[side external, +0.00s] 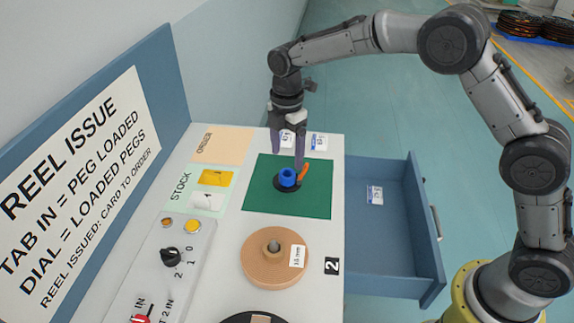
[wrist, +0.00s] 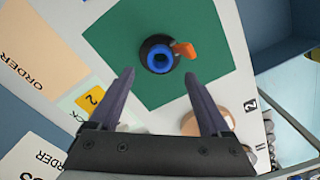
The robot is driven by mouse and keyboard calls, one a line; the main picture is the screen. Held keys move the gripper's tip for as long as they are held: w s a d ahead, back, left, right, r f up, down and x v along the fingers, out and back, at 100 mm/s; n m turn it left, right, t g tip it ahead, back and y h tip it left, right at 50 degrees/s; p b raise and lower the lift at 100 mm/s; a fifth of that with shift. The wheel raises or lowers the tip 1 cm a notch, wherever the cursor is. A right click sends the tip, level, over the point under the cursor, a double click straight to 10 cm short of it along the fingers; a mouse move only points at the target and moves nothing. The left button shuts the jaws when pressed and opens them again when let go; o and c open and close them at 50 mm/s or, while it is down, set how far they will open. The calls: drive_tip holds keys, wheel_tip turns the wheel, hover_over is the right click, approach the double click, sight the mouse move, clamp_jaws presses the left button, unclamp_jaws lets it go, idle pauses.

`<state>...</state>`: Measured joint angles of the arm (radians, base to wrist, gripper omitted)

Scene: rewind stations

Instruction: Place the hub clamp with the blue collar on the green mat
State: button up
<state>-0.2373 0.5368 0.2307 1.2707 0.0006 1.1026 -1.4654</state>
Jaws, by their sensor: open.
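The hub clamp with the blue collar (side external: 287,178) stands upright on the green mat (side external: 318,200), near the mat's middle. It has a black base and an orange lever pointing to the right. In the wrist view the hub clamp (wrist: 158,57) shows from above, with the green mat (wrist: 120,30) around it. My gripper (side external: 287,165) is open and empty in the side view, pointing down just above the mat. In the wrist view my gripper's fingers (wrist: 160,82) are spread apart, with the clamp beyond the tips and nothing between them.
A brown reel (side external: 262,262) sits on a peg in front of the mat. An open blue drawer (side external: 395,240) with a white tag stands to the right. A dial panel (side external: 170,270) and stock cards (side external: 215,178) lie on the left, beneath a sign board (side external: 75,190).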

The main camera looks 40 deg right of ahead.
wheel_tip(320, 180, up, 6)
drive_tip(key=shift+r, duration=0.15)
drive_tip(key=s+d+r+m+t, duration=0.2)
drive_tip(key=s+d+r+m, duration=0.25)
drive_tip(key=s, duration=0.45)
drive_tip(key=s+d+r+m+t, duration=0.1)
drive_tip(key=s+d+r+m, duration=0.3)
drive_tip(key=s+r+m, duration=0.3)
drive_tip(key=s+d+f+m+t, duration=0.1)
drive_tip(key=s+m, duration=0.3)
drive_tip(key=s, duration=0.5)
drive_tip(key=s+d+f+m+t, duration=0.1)
drive_tip(key=s+f+m, duration=0.3)
drive_tip(key=s, duration=0.4)
drive_tip(key=shift+s+d+f+t, duration=0.15)
drive_tip(key=shift+s+d+t, duration=0.2)
drive_tip(key=shift+d, duration=0.45)
